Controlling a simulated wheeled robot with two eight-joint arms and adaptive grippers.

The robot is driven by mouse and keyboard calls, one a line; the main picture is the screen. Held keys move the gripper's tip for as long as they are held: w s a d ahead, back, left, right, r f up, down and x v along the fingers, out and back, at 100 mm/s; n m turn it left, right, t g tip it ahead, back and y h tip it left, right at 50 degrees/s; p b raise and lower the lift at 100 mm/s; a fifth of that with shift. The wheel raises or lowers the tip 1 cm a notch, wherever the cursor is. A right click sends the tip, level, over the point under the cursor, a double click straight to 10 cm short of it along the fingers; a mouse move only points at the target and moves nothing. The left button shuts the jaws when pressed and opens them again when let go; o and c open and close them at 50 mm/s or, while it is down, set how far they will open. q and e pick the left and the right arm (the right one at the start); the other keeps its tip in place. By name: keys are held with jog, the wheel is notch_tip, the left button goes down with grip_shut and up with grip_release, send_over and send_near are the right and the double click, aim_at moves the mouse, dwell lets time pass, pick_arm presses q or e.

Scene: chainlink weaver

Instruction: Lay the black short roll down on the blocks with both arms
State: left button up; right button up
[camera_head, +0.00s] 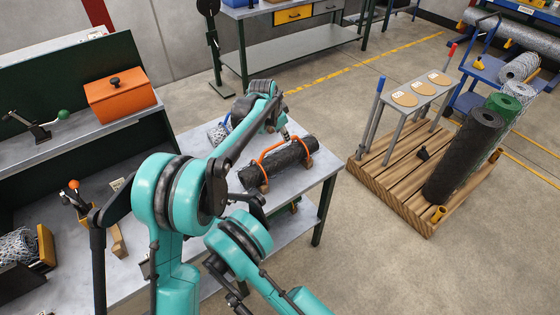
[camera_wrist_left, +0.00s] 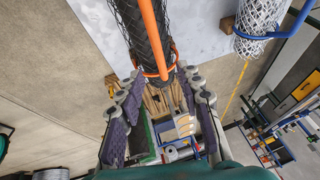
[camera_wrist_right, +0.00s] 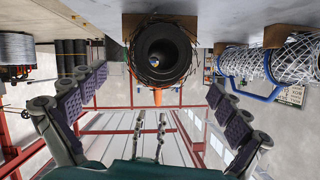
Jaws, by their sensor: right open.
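The black short roll (camera_head: 278,163) lies lengthwise on the grey table, with an orange carrier (camera_head: 270,151) looped around it. Its near end faces me in the right wrist view (camera_wrist_right: 163,52). A brown block (camera_head: 263,187) shows under the near end; the right wrist view shows brown wood (camera_wrist_right: 132,24) on both sides of it, apparently touching. My left gripper (camera_head: 284,132) is by the far end; in the left wrist view its fingers (camera_wrist_left: 158,95) stand apart near that end. My right gripper (camera_head: 250,202) is open and empty before the near end (camera_wrist_right: 155,105).
A white mesh roll with a blue carrier (camera_wrist_right: 275,65) lies beside the black roll; it also shows in the left wrist view (camera_wrist_left: 257,22). A wooden pallet (camera_head: 400,190) with standing rolls is to the right. An orange box (camera_head: 120,98) sits on the left bench. Floor right of the table is clear.

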aim_at(280, 156)
pick_arm(q)
jog(key=x, duration=0.7)
jog(key=shift+w+d+f, duration=0.1)
jog(key=shift+w+f, duration=0.1)
jog(key=shift+f, duration=0.15)
pick_arm(e)
jog(key=x, duration=0.7)
jog(key=shift+w+d+f, duration=0.2)
jog(key=shift+d, duration=0.1)
pick_arm(q)
jog(key=c, duration=0.7)
pick_arm(e)
jog(key=c, duration=0.7)
pick_arm(q)
grip_shut()
pick_arm(e)
jog(key=c, duration=1.1)
